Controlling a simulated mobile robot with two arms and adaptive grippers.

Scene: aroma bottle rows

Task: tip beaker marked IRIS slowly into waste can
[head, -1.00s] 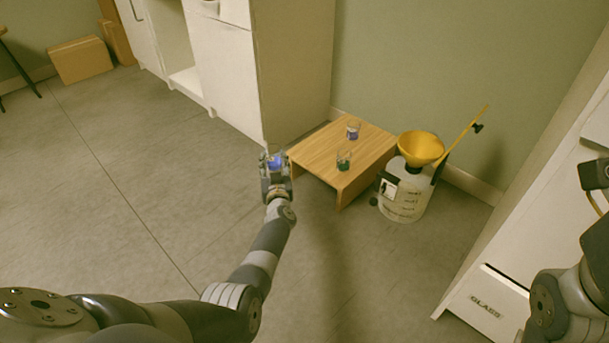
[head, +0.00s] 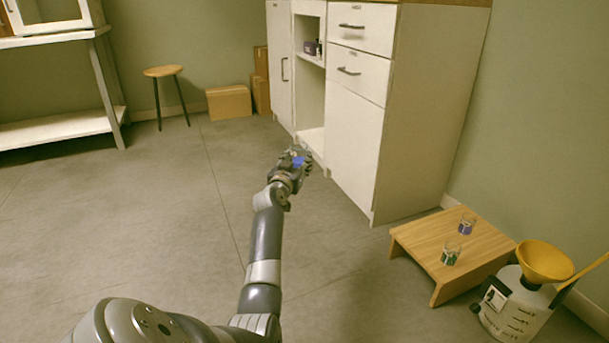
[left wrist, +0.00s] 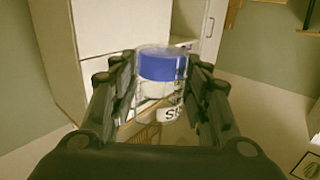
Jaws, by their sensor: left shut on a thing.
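My left gripper (head: 298,165) is shut on a clear beaker with blue liquid (head: 299,162), held out in front of the white cabinet. In the left wrist view the beaker (left wrist: 161,66) sits between both fingers of the gripper (left wrist: 163,92). No IRIS mark can be read on it. Two more small beakers stand on a low wooden step: one with blue-purple liquid (head: 467,226) and one with green liquid (head: 451,255). A translucent jug (head: 513,318) with a yellow funnel (head: 545,262) stands on the floor at the lower right, well away from my gripper. My right gripper is out of view.
The low wooden step (head: 425,240) stands between the white cabinet (head: 355,140) and the jug. A stool (head: 164,72) and cardboard boxes (head: 229,102) are at the back, a shelf rack (head: 60,130) at the left. The floor around my left arm is clear.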

